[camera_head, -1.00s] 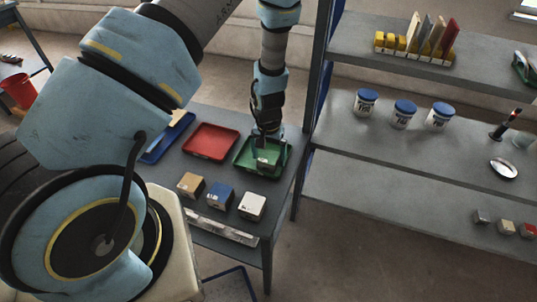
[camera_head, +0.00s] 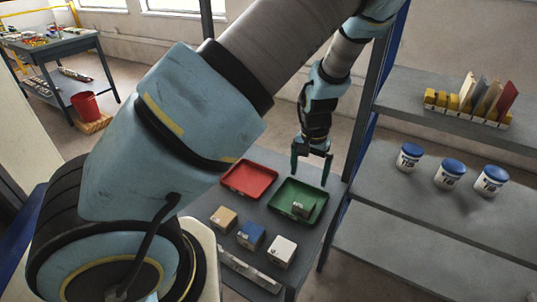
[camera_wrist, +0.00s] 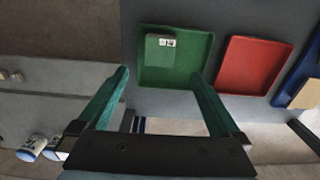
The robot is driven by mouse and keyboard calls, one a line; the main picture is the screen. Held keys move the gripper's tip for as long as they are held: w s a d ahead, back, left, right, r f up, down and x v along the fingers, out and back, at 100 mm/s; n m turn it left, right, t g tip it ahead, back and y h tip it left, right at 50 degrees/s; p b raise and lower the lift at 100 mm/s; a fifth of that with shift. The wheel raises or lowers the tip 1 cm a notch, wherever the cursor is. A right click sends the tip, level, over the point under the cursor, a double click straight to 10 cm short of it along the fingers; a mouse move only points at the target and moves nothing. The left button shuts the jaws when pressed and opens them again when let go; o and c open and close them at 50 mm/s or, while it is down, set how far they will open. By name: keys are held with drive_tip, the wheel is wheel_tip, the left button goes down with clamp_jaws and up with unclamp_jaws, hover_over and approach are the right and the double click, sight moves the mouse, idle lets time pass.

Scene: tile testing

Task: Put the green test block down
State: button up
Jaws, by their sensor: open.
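The green test block (camera_head: 301,210) rests in the green tray (camera_head: 284,190) on the small grey table. In the wrist view the block (camera_wrist: 159,48) sits near one corner of the green tray (camera_wrist: 185,76), with a white label on one side. My gripper (camera_head: 311,180) is open and empty, raised above the far side of the green tray and apart from the block. In the wrist view its two teal fingers (camera_wrist: 160,80) stand wide apart with nothing between them.
A red tray (camera_head: 250,180) lies left of the green one. Tan (camera_head: 224,220), blue (camera_head: 250,236) and white (camera_head: 281,251) blocks stand along the table's front. A grey shelf with blue-lidded jars (camera_head: 449,174) and a rack of tiles (camera_head: 468,110) stands close on the right.

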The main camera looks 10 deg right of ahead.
drive_tip(key=w+a+r+n+t+h, duration=0.2)
drive_tip(key=w+a+r+t+h, duration=0.15)
drive_tip(key=w+r, duration=0.35)
drive_tip(key=w+a+r+n+t+y, duration=0.1)
drive_tip(key=w+a+r+n, duration=0.15)
drive_tip(key=a, duration=0.35)
drive_tip(key=w+a+r+n+t+y, duration=0.1)
drive_tip(key=w+a+r, duration=0.2)
drive_tip(key=a, duration=0.4)
drive_tip(key=s+a+r+n+g+y, duration=0.1)
drive_tip(key=s+a+r+g, duration=0.3)
drive_tip(key=s+a, duration=0.9)
drive_tip(key=shift+s+r+n, duration=0.2)
drive_tip(key=shift+r+n, duration=0.1)
drive_tip(key=shift+n, duration=0.15)
